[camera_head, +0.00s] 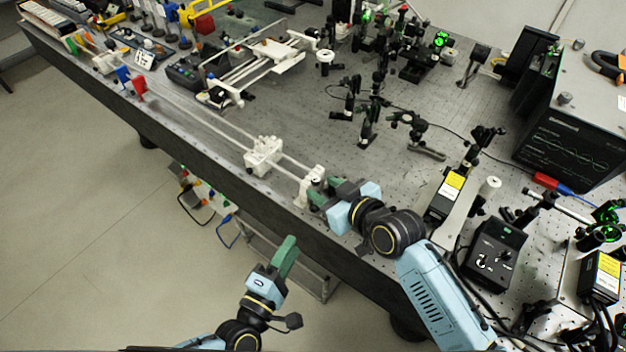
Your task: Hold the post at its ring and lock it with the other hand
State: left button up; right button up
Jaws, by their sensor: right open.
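My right gripper (322,193), with green fingers, is open at the front edge of the bench. It is beside a white block (307,188) at the near end of a pair of rails. A small dark-topped part shows at the block, close to the fingers, but I cannot tell whether it is the post or its ring, or whether the fingers touch it. My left gripper (287,252) is off the bench, over the floor side, below the front edge in the picture. Its green fingers overlap, so its opening is unclear, and nothing shows in it.
A white carriage (263,155) sits on the rails left of my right gripper. Several black optic mounts (367,125) stand behind. A yellow-labelled box (447,195) and a black control box (494,250) are to the right. The perforated benchtop (285,115) is partly clear in the middle.

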jog(key=shift+x, duration=2.8)
jog(key=shift+c, duration=0.4)
grip_shut()
